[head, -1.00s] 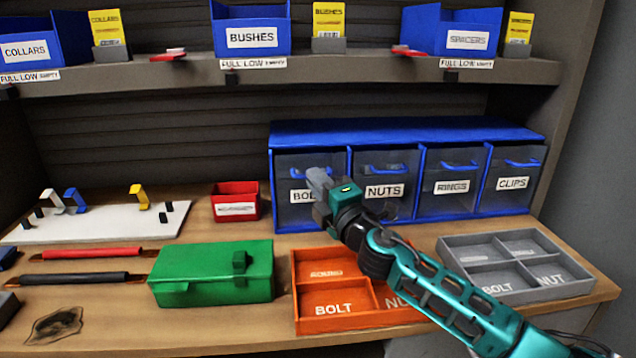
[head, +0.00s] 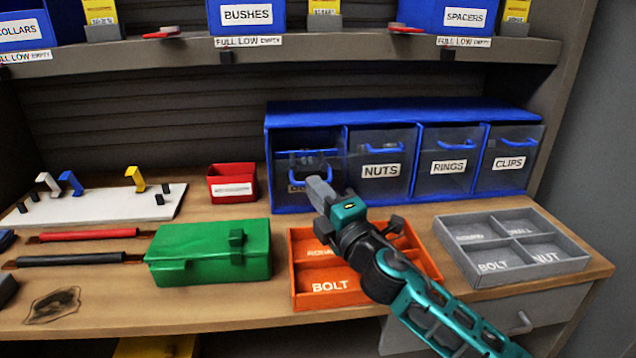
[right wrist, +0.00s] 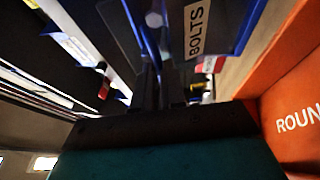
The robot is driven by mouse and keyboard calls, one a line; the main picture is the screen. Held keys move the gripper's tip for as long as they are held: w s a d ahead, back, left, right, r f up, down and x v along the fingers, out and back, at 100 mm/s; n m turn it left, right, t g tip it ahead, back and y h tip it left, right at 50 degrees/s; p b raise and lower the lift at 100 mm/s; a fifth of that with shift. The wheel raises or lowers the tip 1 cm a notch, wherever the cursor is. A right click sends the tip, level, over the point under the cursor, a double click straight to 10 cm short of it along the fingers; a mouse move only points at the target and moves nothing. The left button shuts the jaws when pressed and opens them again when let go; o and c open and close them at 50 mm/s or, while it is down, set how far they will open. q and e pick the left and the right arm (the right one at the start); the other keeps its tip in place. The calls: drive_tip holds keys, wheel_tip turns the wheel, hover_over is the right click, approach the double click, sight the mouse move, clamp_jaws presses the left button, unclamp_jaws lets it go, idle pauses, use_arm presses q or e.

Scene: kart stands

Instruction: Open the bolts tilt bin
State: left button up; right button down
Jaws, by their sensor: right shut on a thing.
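The bolts tilt bin (head: 297,188) is the leftmost clear-fronted bin of the blue cabinet (head: 400,111). Its front is tilted forward and down, with a dark opening above it. My right gripper (head: 317,190) is shut on its blue handle (head: 311,176) and partly covers the label. In the right wrist view the BOLTS label (right wrist: 197,28) shows close beside the fingers (right wrist: 160,85). The nuts (head: 380,170), rings (head: 449,166) and clips (head: 509,162) bins are closed. My left gripper is not in view.
An orange divided tray (head: 332,287) lies below my right arm, with a grey divided tray (head: 512,247) to its right. A green box (head: 209,253) and a small red bin (head: 232,183) stand to the left. A shelf (head: 340,52) runs above the cabinet.

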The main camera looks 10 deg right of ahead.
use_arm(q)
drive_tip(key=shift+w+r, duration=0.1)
use_arm(e)
drive_tip(key=shift+f, duration=0.75)
drive_tip(key=c, duration=1.2)
unclamp_jaws()
drive_tip(key=shift+w, duration=0.25)
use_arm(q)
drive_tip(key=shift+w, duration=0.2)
use_arm(e)
drive_tip(key=shift+r, duration=0.15)
